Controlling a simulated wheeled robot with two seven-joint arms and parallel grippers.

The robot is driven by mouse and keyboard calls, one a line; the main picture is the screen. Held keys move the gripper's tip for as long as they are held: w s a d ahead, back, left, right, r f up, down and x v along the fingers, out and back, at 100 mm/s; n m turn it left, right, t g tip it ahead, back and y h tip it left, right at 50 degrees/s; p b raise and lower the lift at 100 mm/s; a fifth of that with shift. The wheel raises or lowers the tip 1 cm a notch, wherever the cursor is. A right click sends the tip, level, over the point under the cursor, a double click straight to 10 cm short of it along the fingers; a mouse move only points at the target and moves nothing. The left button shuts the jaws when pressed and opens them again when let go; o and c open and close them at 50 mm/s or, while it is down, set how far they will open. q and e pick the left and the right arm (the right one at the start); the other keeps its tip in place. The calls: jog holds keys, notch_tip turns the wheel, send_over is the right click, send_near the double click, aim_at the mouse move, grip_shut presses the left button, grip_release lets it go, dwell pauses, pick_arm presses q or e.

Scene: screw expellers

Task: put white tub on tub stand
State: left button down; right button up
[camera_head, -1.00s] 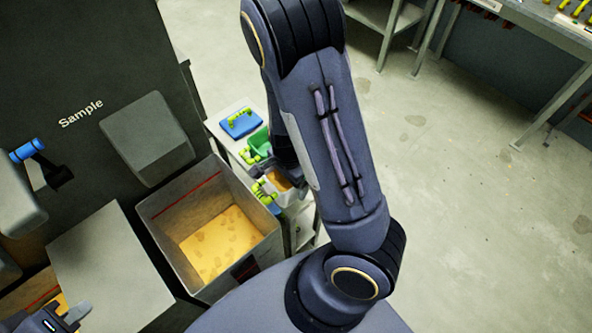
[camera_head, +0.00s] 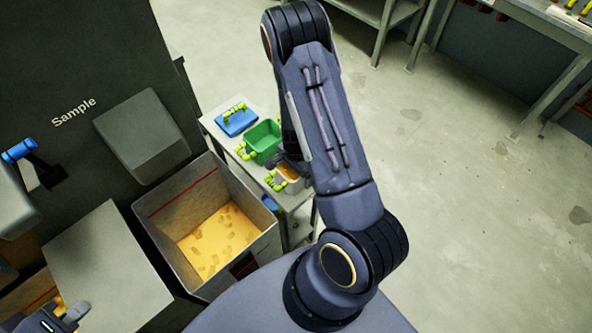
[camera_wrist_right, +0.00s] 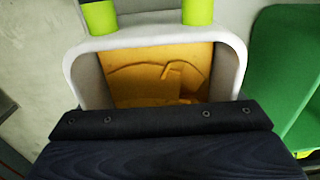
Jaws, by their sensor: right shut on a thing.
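The white tub (camera_head: 291,186) has yellow-green handles and orange-brown material inside. It is at the near end of the grey tub stand (camera_head: 229,142); I cannot tell whether its base touches the top. My right gripper (camera_head: 281,163) is shut on the white tub's rim, mostly hidden behind my arm in the head view. In the right wrist view the white tub (camera_wrist_right: 150,39) fills the middle, with the dark gripper (camera_wrist_right: 160,122) across its near side. My left gripper (camera_head: 62,318) is at the lower left, far from the tub; its jaws are too unclear to judge.
A green tub (camera_head: 264,138) stands close beside the white tub, and also shows in the right wrist view (camera_wrist_right: 290,75). A blue tub (camera_head: 237,122) is at the stand's far end. A large open bin (camera_head: 262,247) with yellow material stands left of the stand. Floor at right is clear.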

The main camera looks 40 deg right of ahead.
jog(key=shift+f, duration=0.15)
jog(key=o, duration=0.9)
jog(key=shift+o, duration=0.2)
notch_tip(320, 180, up, 12)
notch_tip(320, 180, up, 16)
jog(key=n+t+y, duration=0.3)
jog(key=n+y, duration=0.2)
jog(key=n, duration=0.2)
send_over(296, 176)
jog(key=s+a, duration=0.5)
jog(key=a, duration=0.4)
jog(key=s+a+r+n+t+h, duration=0.1)
jog(key=s+a+r+n+t, duration=0.1)
jog(key=s+r+n, duration=0.4)
jog(key=shift+s+a+r+n+t+p, duration=0.15)
jog(key=shift+s+a+n+t+p, duration=0.2)
jog(key=shift+s+n, duration=1.2)
jog(key=shift+s+m, duration=0.35)
